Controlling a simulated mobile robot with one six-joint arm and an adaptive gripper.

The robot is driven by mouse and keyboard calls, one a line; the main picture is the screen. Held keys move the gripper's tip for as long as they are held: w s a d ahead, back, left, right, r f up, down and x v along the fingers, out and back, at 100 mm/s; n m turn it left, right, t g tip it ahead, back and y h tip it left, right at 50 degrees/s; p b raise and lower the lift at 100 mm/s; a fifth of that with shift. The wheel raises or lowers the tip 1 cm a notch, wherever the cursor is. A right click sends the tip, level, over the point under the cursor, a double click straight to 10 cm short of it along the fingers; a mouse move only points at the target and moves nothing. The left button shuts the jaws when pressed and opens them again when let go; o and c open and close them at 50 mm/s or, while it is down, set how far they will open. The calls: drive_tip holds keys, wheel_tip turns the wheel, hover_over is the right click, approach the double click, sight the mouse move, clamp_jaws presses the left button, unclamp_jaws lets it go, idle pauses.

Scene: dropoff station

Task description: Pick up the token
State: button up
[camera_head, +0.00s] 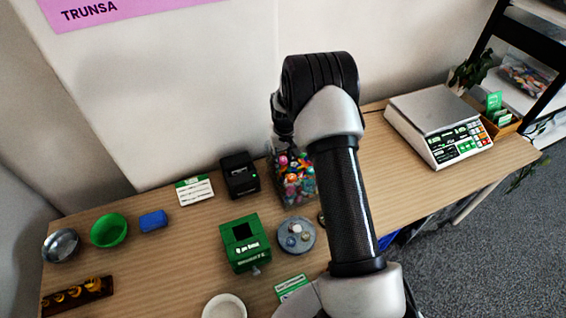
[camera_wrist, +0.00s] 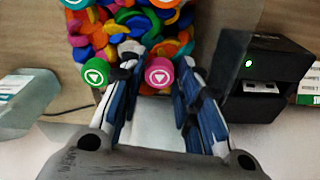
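A pink token (camera_wrist: 159,72) appears between the fingertips, closer to the right finger. A green token (camera_wrist: 95,72) is just left of the left finger. My gripper (camera_wrist: 150,62) is open, with a clear gap between its fingers, and I cannot tell whether either touches the pink token. Behind them is a clear bin full of colourful pieces (camera_wrist: 120,30), which also shows in the head view (camera_head: 296,180). In the head view my arm hides most of my gripper. A round grey tray (camera_head: 284,243) there holds a few small discs.
A black printer-like box (camera_head: 240,176) stands left of the bin, with a green box (camera_head: 245,245) in front. A green bowl (camera_head: 109,231), metal bowl (camera_head: 60,245) and blue block (camera_head: 153,221) are farther left.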

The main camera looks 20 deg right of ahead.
drive_tip(key=shift+c, duration=0.6)
drive_tip(key=shift+c, duration=1.2)
